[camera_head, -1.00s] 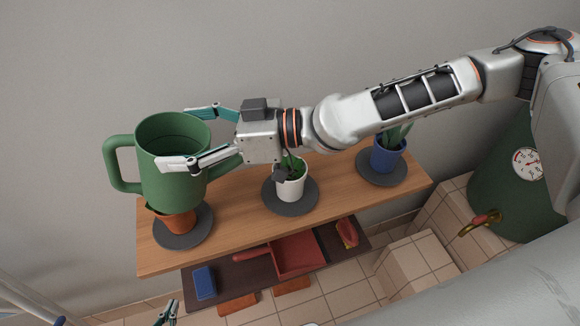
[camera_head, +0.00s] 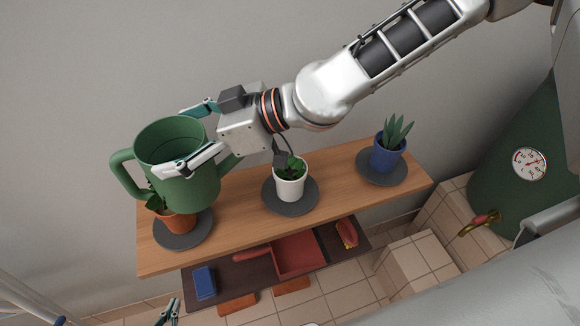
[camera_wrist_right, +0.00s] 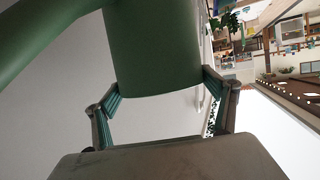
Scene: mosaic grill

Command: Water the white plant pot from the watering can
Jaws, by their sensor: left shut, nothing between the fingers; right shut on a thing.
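The white plant pot (camera_head: 290,182) holds a small green plant and stands upright on a dark round saucer in the middle of the shelf. The green watering can (camera_head: 190,185) is held in the air over the left end of the shelf. Its handle is on the left and its spout points right, partly hidden behind my gripper. My right gripper (camera_head: 177,142) is shut around the can's body, which also fills the top of the right wrist view (camera_wrist_right: 150,50). My left gripper (camera_head: 168,312) is shut and empty at the bottom edge, low in front of the shelf.
An orange pot (camera_head: 178,222) stands below the can, partly hidden by it. A blue pot (camera_head: 386,157) stands at the right end of the wooden shelf (camera_head: 235,232). A lower shelf carries a red dustpan (camera_head: 296,254) and a blue block (camera_head: 204,282). A green tank (camera_head: 500,185) stands right.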

